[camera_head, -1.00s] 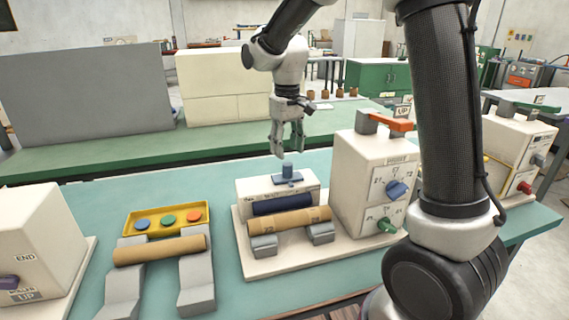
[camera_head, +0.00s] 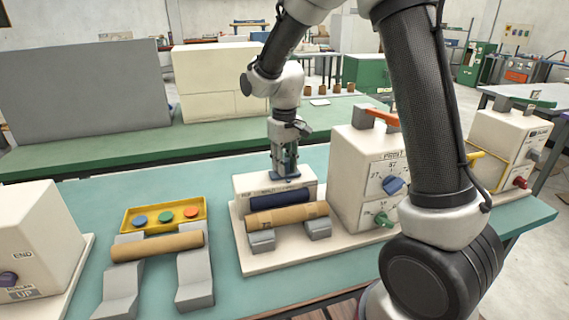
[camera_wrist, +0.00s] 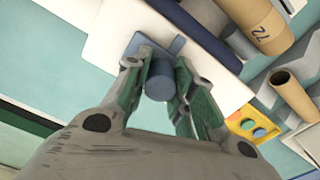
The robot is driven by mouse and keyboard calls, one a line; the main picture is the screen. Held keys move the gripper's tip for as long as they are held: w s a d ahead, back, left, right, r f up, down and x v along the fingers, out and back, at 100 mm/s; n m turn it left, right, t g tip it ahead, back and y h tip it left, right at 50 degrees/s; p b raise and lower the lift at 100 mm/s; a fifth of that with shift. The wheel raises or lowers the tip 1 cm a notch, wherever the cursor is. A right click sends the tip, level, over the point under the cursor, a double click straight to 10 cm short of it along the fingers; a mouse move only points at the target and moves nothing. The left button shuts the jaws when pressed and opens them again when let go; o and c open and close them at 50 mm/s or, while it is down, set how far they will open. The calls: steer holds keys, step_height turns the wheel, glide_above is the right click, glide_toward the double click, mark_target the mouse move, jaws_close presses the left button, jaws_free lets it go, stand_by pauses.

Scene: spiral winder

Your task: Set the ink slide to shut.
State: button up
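The ink slide is a blue plate with an upright round knob (camera_wrist: 159,80), on top of a small white box (camera_head: 240,186) with a dark blue roller. My gripper (camera_head: 285,165) points down over the slide, its fingertips at the knob. In the wrist view my gripper (camera_wrist: 159,72) has one finger on each side of the knob, very near it. Whether both fingers press on it cannot be told. Small labels run along the box's front upper edge, partly unreadable; the fingers hide part of the slide in the head view.
A brown tube (camera_head: 288,215) lies on grey rests before the box. Right of it stands a white dial cabinet (camera_head: 356,165) with an orange-tipped lever. Left are a yellow tray (camera_head: 130,221) with coloured buttons and another tube (camera_head: 157,247).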

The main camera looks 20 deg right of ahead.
jaws_close()
steer(key=shift+a, duration=3.15)
steer(key=o, duration=0.9)
jaws_free()
steer(key=shift+a, duration=0.15)
steer(key=shift+o, duration=0.2)
step_height(320, 180, up, 12)
